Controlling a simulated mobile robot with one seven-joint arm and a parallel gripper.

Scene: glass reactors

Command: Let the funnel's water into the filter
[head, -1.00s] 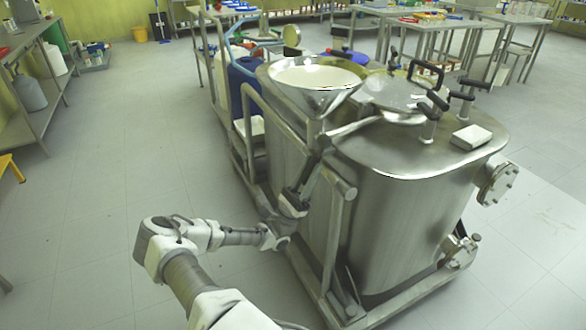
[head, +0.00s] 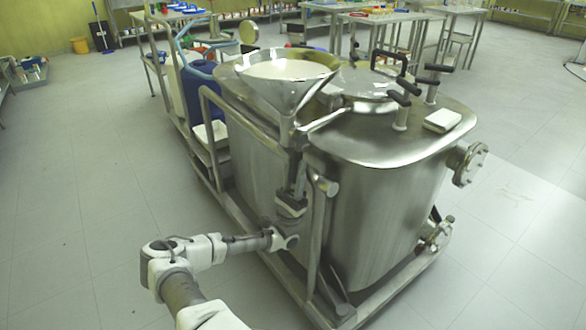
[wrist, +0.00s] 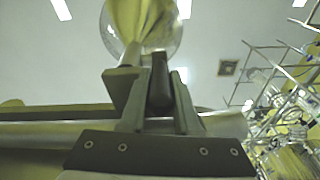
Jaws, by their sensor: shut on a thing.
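A steel funnel (head: 288,82) stands at the near left edge of the large steel vessel (head: 370,190), its wide mouth up and a pale surface inside. I cannot tell how much water it holds. A pipe (head: 325,118) runs from below the funnel toward the vessel top. My gripper (head: 297,168) points up under the funnel's stem, beside the vessel's side. In the wrist view my gripper (wrist: 158,100) is shut on a dark upright handle (wrist: 160,80), with the round funnel (wrist: 142,30) above it. Which vessel part is the filter is not clear.
A steel frame rail (head: 318,230) stands close to the right of my gripper. A blue container (head: 203,85) and a white tray (head: 211,134) are on the cart behind. The floor (head: 80,200) at left is clear.

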